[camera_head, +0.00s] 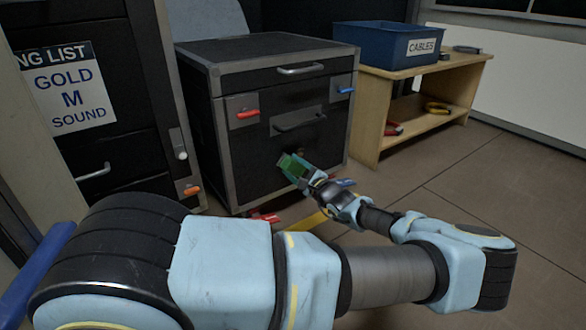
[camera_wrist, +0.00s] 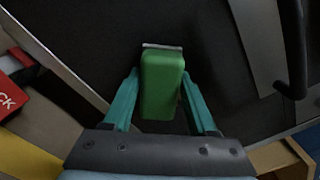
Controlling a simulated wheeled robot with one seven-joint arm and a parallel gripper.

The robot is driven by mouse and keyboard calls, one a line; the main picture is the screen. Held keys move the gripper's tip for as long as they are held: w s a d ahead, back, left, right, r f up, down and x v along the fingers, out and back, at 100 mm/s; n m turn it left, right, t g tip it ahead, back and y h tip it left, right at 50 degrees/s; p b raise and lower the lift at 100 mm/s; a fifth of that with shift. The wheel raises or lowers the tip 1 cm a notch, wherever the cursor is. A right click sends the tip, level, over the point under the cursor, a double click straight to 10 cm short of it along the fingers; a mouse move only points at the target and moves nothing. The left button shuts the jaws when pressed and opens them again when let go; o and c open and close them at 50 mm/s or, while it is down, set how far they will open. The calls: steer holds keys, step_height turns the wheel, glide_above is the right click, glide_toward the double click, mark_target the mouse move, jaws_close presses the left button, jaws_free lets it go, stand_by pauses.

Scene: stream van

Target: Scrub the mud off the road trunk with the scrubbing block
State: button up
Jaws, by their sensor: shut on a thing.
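The road trunk (camera_head: 235,155) is a black case with grey metal edges, upright on the floor in the middle of the head view. Its dark front panel also fills much of the wrist view (camera_wrist: 215,70). The scrubbing block (camera_wrist: 162,85) is green with a pale strip at its far end. My gripper (camera_wrist: 162,103) is shut on the block, one teal finger at each side. In the head view the green block (camera_head: 291,167) is at the lower front of the trunk; I cannot tell whether it touches. No mud is clearly visible; the block and gripper hide part of the panel.
A blue cables bin (camera_head: 378,50) stands on a wooden shelf unit (camera_head: 367,125) right of the trunk. A dark cabinet with a list sign (camera_head: 70,95) stands at the left. Red (camera_head: 265,217) and blue parts lie low by the trunk. Floor on the right is clear.

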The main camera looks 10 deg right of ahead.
mark_target(304, 155)
steer(key=shift+w+d, duration=0.35)
steer(key=shift+d, duration=0.4)
steer(key=shift+w+d, duration=0.3)
steer(key=shift+d, duration=0.45)
steer(key=shift+w+d+r+b, duration=0.1)
steer(key=shift+w+d+b, duration=0.3)
steer(key=shift+d, duration=0.4)
steer(key=shift+w+d+b, duration=0.25)
steer(key=shift+w+d, duration=0.25)
steer(key=shift+d, duration=0.3)
steer(key=shift+s+p, duration=0.1)
steer(key=shift+p, duration=0.25)
